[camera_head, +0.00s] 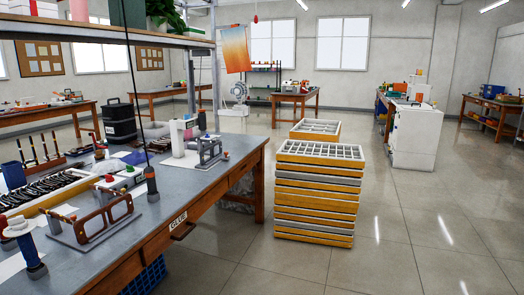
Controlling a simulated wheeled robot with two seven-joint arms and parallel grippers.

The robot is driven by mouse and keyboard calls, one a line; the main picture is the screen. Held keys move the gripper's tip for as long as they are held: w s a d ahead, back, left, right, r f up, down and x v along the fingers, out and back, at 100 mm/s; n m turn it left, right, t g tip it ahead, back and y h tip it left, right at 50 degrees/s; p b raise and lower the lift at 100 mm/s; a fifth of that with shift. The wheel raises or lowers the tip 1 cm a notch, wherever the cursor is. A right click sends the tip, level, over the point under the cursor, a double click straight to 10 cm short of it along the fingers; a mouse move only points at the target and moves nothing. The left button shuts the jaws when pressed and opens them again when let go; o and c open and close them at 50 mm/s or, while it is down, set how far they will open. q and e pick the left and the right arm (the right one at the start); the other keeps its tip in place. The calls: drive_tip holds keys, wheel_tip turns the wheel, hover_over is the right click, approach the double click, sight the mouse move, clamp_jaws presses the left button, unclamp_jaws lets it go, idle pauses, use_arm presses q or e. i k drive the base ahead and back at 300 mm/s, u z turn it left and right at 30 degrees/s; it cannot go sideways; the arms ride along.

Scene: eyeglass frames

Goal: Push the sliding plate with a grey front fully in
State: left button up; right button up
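I cannot pick out with certainty a sliding plate with a grey front. A stack of trays (315,205) stands on the floor in the middle, with yellow-orange and pale grey fronts in layers. Its top tray (320,152) is divided into compartments. A workbench (220,190) with a grey top fills the left. A small grey metal fixture (208,152) stands near its far right corner, beside a white and pink device (184,135). Neither of my grippers is in view.
A dark hand tool (151,184) is by a hanging cable. A second, lower tray stack (316,130) is behind the first. A white cabinet (415,135) stands right. The right floor is clear.

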sight(215, 157)
drive_tip(key=z, duration=0.65)
drive_tip(key=i, duration=2.2)
drive_tip(key=u, duration=0.6)
drive_tip(key=i, duration=1.1)
drive_tip(key=u, duration=1.7)
drive_tip(key=i, duration=0.8)
drive_tip(key=u, duration=0.15)
